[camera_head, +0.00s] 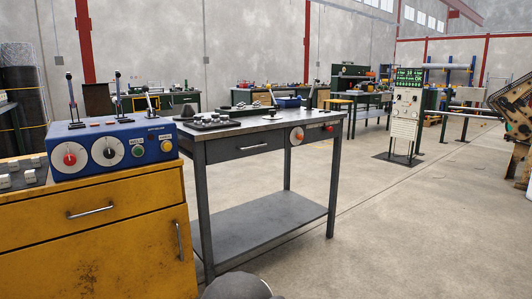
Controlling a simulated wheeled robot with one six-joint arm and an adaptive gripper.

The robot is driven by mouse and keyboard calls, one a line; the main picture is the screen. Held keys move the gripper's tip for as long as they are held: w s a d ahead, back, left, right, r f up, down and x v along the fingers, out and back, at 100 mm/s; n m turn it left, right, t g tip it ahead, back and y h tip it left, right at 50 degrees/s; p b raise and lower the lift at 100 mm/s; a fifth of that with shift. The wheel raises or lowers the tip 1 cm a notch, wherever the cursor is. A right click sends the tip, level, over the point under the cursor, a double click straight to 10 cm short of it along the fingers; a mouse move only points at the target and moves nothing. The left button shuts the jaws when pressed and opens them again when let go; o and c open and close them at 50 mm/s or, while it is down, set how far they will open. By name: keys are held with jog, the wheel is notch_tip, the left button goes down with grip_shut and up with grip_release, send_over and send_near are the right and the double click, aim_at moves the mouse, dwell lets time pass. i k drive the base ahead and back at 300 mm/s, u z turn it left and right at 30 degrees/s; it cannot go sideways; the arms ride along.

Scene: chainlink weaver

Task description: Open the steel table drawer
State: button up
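The steel table (318,140) stands in the middle of the view, with dark legs and a lower shelf. Its drawer (225,152) is in the front face under the top, to the left, and looks shut. A small light handle (253,147) lies across the drawer front. To the right of the drawer is a panel with a red-and-white dial (297,136). My gripper is not in view. A dark rounded shape at the bottom edge may be part of my own body.
A yellow cabinet (130,233) stands close at the left, bearing a blue control box (110,148) with levers. The lower shelf (262,228) spans the table legs. Open concrete floor lies to the right. A control post (406,115) stands farther back.

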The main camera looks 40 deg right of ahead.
aim_at(217, 151)
jog(key=z, duration=0.55)
jog(key=i, duration=0.95)
jog(key=z, duration=0.1)
